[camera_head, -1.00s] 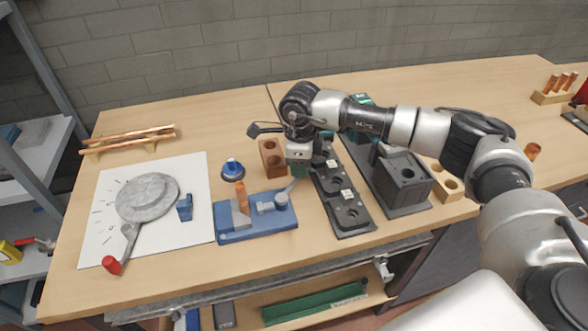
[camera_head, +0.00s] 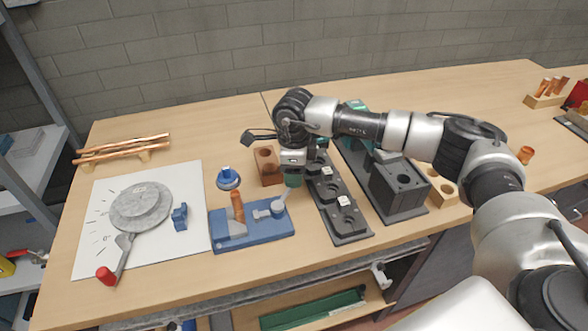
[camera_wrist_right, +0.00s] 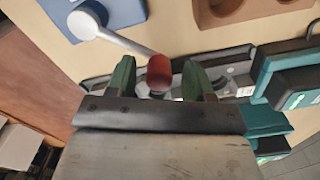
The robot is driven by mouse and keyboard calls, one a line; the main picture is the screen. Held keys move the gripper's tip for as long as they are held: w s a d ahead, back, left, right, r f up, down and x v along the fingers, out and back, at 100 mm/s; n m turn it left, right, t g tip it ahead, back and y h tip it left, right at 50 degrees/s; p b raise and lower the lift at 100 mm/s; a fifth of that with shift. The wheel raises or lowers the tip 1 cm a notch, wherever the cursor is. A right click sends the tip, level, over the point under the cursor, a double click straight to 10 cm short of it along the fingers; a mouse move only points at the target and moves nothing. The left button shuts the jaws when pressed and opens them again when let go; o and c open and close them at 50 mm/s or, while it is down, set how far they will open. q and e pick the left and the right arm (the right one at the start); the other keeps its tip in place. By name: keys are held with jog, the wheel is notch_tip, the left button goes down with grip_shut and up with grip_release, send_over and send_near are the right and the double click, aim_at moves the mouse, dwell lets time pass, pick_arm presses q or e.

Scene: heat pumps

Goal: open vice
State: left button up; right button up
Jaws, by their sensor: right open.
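The vice (camera_head: 255,234) is a blue base with grey jaws on the left-middle of the bench. A copper piece (camera_head: 237,207) stands upright at its jaws. A pale lever (camera_head: 284,197) runs from a round grey hub toward my right gripper. In the right wrist view the lever (camera_wrist_right: 122,41) ends in a red knob (camera_wrist_right: 159,68), which lies between the green fingers with gaps at both sides. My right gripper (camera_head: 292,181) is open around the knob, and its fingers also show in the wrist view (camera_wrist_right: 158,80). In the head view it hides the knob. My left gripper is not in view.
A copper-brown block with holes (camera_head: 267,163) stands just behind the gripper. A black fixture strip (camera_head: 345,219) lies close on the right, with a dark machine block (camera_head: 399,190) beyond. A round grey disc on a white sheet (camera_head: 88,245) lies to the left.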

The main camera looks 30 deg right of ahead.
notch_tip(320, 180, up, 11)
jog(key=b, duration=0.2)
jog(key=shift+f, duration=0.15)
dwell(0.5)
